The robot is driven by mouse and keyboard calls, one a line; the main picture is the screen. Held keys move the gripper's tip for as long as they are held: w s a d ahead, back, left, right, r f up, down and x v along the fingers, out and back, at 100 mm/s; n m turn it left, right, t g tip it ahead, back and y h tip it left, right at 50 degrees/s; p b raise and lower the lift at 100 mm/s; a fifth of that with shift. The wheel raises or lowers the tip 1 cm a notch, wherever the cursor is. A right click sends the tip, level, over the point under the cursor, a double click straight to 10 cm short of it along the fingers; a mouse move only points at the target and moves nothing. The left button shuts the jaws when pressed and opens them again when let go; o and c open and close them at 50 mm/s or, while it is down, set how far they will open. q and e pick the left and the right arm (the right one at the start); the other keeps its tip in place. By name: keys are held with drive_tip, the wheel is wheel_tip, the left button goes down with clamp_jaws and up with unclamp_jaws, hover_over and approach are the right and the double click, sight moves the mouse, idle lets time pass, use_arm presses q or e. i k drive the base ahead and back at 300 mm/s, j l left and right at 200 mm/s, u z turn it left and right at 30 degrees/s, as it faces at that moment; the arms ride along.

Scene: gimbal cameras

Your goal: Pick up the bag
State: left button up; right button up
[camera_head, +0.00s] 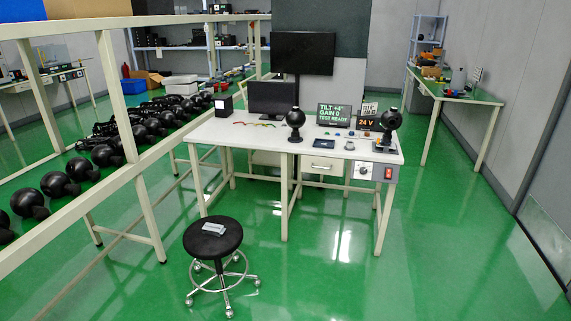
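I cannot clearly make out a bag. A small, pale grey, flattish thing (214,228) lies on the black round seat of the stool (203,243); it is too small to tell whether it is the bag. The stool stands on the floor in front of the white workbench, left of the picture's middle. Neither of my grippers shows in the head view.
A long rack (100,174) with several black cameras runs along the left. A side table (462,95) stands back right. Green floor (440,245) is clear at front right.

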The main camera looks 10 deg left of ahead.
sight(212, 230)
drive_tip(key=i+u, duration=0.15)
drive_tip(key=i, duration=0.45)
drive_tip(key=i+l+u, duration=0.15)
drive_tip(key=i, duration=0.4)
drive_tip(key=i+u, duration=0.25)
drive_tip(key=u, duration=0.2)
drive_tip(key=i+l+u, duration=0.15)
drive_tip(key=u, duration=0.25)
drive_tip(key=i+l+u, duration=0.2)
drive_tip(key=u, duration=0.25)
drive_tip(key=i+l+u, duration=0.3)
drive_tip(key=u, duration=0.15)
drive_tip(key=i+l+u, duration=0.2)
drive_tip(key=u, duration=0.2)
drive_tip(key=i+l+u, duration=0.2)
drive_tip(key=u, duration=0.15)
drive_tip(key=i+l+u, duration=0.15)
drive_tip(key=l+u, duration=0.25)
drive_tip(key=i+l+u, duration=0.1)
drive_tip(key=l+u, duration=0.3)
